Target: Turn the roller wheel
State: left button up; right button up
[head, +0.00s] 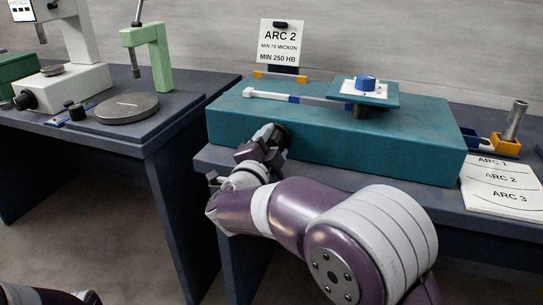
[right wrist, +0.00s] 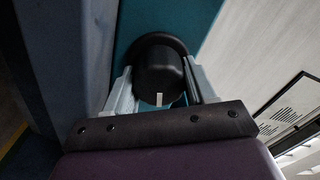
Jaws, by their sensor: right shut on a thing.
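The teal section bender (head: 340,142) is a long box on the dark bench. A round black wheel (right wrist: 158,68) with a white mark on its rim sits on a teal face in the right wrist view. In the head view only part of the wheel (head: 281,134) shows at the front left of the bender, behind my gripper. My right gripper (head: 268,140) is at the wheel, and in the right wrist view its two grey fingers (right wrist: 160,88) are closed on the wheel's sides. The white mark points toward the gripper's palm. My left gripper is out of view.
A blue knob (head: 366,83) on a plate and a white-and-blue bar (head: 285,97) are on top of the bender. An ARC 2 card (head: 281,43) stands behind it. An arc sheet (head: 503,187) lies at right. A second bench (head: 185,110) stands left, across a gap.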

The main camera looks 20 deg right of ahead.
jog(key=m+b, duration=0.4)
jog(key=shift+f, duration=0.4)
jog(key=shift+r+m+b, duration=0.1)
jog(key=shift+m+b, duration=1.15)
jog(key=shift+m, duration=0.35)
jog(key=o, duration=1)
jog(key=shift+h, duration=0.3)
jog(key=shift+s+r, duration=0.1)
jog(key=shift+s+a, duration=0.25)
jog(key=p+v, duration=0.2)
jog(key=v, duration=1)
jog(key=shift+r+p, duration=0.2)
jog(key=shift+p, duration=0.2)
